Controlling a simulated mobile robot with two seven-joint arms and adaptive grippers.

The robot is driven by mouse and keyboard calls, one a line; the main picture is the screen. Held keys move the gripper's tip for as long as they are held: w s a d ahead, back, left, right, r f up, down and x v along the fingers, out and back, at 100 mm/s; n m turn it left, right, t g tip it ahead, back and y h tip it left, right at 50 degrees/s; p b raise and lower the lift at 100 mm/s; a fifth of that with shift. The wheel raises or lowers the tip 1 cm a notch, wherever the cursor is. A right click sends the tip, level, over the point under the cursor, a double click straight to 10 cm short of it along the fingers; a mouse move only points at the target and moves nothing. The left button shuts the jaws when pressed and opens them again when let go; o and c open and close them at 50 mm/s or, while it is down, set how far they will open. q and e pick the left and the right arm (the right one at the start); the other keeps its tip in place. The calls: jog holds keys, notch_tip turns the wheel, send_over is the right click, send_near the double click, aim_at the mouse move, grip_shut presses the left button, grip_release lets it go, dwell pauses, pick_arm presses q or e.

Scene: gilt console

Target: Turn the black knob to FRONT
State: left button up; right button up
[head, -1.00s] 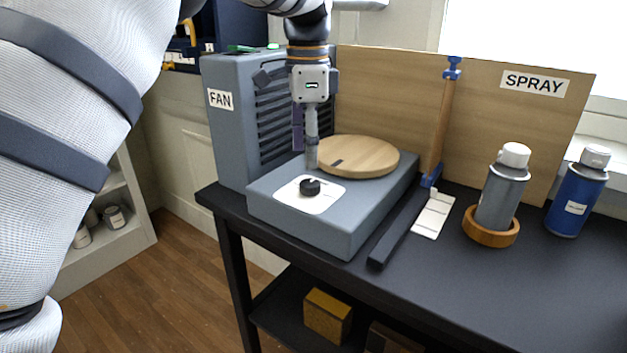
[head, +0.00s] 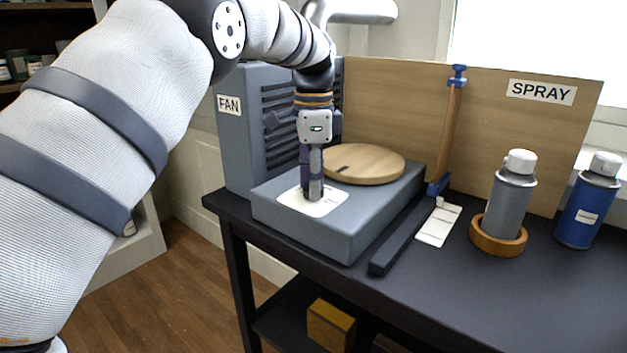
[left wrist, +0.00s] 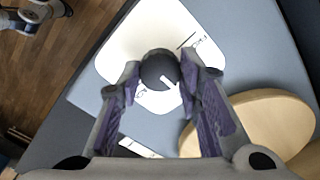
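The black knob (left wrist: 158,70) sits on a white plate (left wrist: 150,30) on top of the grey box (head: 345,235) of the fan unit. In the left wrist view its white pointer line points to the lower right. Small lettering on the plate, at upper right and lower left of the knob, is too small to read surely. My left gripper (head: 314,196) points straight down over the plate and hides the knob in the head view. In the left wrist view my left gripper (left wrist: 160,75) has one finger against each side of the knob. My right gripper is not in view.
A round wooden disc (head: 365,164) lies on the box just behind the gripper. To the right are a black bar (head: 400,240), a wooden post with blue clamps (head: 448,130), a grey spray can (head: 508,205) in a wooden ring and a blue can (head: 587,208).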

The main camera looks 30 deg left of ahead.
pick_arm(q)
jog(key=shift+n, duration=0.4)
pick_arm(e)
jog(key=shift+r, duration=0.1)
pick_arm(q)
jog(key=n, duration=0.2)
jog(key=shift+n, duration=0.4)
jog(key=n, duration=0.4)
jog(key=shift+n+p, duration=0.3)
jog(key=shift+p, duration=0.1)
jog(key=n, duration=0.9)
jog(key=shift+f, duration=0.1)
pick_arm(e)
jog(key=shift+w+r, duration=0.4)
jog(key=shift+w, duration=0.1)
pick_arm(q)
jog(key=shift+n, duration=0.5)
jog(key=o, duration=1.1)
jog(key=shift+o, duration=0.2)
